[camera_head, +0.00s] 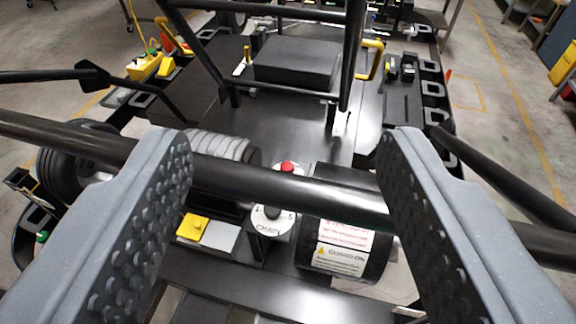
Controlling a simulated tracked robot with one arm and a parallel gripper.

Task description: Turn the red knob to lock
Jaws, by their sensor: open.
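The red knob (287,167) is small and shows near the middle of the camera view, at the top of a round white plate (270,221) with dark printed marks. A black tube crosses in front of the plate and hides part of it and the knob's surroundings. I cannot read the knob's turn position. My gripper (286,145) is open, with one grey studded finger at the left and one at the right. The knob lies between the fingers in the picture, apart from both. Nothing is held.
The black tube (290,195) runs across the view between the fingers. A black cylinder with a warning label (340,258) sits right of the plate, a ribbed grey part (222,147) to its left. Black frame tubes rise behind. Bare floor (500,120) shows at right.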

